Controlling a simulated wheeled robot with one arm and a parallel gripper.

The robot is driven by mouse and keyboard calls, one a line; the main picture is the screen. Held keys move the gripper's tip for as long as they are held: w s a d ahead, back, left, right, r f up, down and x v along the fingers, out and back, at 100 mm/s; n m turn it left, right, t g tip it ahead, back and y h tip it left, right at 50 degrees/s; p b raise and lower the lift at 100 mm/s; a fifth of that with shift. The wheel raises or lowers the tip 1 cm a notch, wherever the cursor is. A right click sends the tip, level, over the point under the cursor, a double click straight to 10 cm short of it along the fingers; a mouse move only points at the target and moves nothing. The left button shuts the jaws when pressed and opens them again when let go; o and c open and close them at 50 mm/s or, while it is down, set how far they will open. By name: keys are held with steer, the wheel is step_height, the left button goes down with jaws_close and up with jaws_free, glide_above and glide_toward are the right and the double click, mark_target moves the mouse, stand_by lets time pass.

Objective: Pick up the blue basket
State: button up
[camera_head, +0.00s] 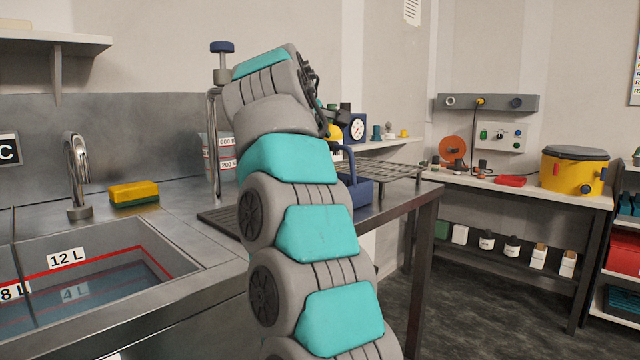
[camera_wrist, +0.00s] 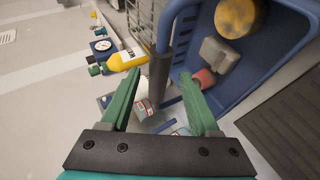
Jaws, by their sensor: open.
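The blue basket (camera_head: 362,192) stands on the metal bench in the head view, partly hidden behind my arm. In the wrist view the basket (camera_wrist: 275,75) fills the upper right. It holds a yellow round piece (camera_wrist: 238,17), a grey block (camera_wrist: 220,54) and a small red piece (camera_wrist: 204,79). Its blue handle has a dark grey grip (camera_wrist: 159,82). My gripper (camera_wrist: 160,73) is open, its two green fingers on either side of the grip in the picture. I cannot tell whether they touch it or how deep it sits between them.
A sink (camera_head: 95,262) with water is at the left, with a faucet (camera_head: 77,170) and a yellow sponge (camera_head: 134,193) behind it. A wire rack (camera_head: 390,170) is beyond the basket. A side bench (camera_head: 520,188) with a yellow pot (camera_head: 573,172) stands at the right.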

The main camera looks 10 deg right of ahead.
steer(key=shift+p+x, duration=0.35)
steer(key=shift+x, duration=2)
steer(key=shift+d, duration=0.15)
jaws_close()
